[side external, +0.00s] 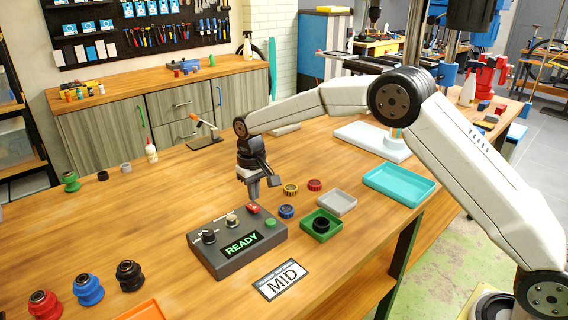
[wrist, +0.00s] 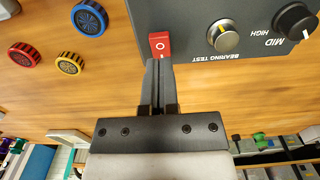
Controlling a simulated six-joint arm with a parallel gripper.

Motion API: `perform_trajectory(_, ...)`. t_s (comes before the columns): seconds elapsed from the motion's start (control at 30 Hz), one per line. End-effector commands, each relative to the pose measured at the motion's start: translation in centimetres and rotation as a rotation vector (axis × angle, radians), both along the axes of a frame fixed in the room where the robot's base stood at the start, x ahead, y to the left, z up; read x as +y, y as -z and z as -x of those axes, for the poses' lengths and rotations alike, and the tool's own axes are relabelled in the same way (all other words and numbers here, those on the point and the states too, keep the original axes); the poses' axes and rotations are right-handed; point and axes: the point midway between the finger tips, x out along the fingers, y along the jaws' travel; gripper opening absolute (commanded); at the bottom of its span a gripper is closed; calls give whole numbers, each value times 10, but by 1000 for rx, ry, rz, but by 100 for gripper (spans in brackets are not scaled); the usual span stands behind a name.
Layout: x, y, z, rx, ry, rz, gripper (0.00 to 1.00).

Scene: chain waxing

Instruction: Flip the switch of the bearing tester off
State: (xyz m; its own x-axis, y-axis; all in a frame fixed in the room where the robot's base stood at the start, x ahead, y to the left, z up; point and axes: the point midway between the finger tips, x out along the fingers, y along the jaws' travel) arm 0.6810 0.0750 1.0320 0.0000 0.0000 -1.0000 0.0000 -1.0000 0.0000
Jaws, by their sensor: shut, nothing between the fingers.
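The bearing tester (side external: 222,262) is a dark grey box on the wooden bench with a lit green "READY" display (side external: 241,245). Its red rocker switch (side external: 253,208) is on the panel's far edge. In the wrist view the switch (wrist: 160,45) shows a white O mark, with part of another mark at its lower end. My gripper (side external: 254,198) points down at the far edge of the tester. In the wrist view its fingers (wrist: 158,62) are shut and empty, with the tips right at the switch's lower end. I cannot tell whether they touch it.
A "MID" card (side external: 281,279) lies in front. A green tray (side external: 308,229) with a black ring, a grey tray (side external: 337,202) and several coloured bearings stand to the right.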

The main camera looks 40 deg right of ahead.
Motion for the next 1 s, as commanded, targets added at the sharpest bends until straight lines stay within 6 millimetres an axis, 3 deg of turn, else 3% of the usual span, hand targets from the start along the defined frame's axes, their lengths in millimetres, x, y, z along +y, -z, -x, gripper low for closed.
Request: perform_trajectory(1.0, 0, 6, 0, 1, 0, 0, 0)
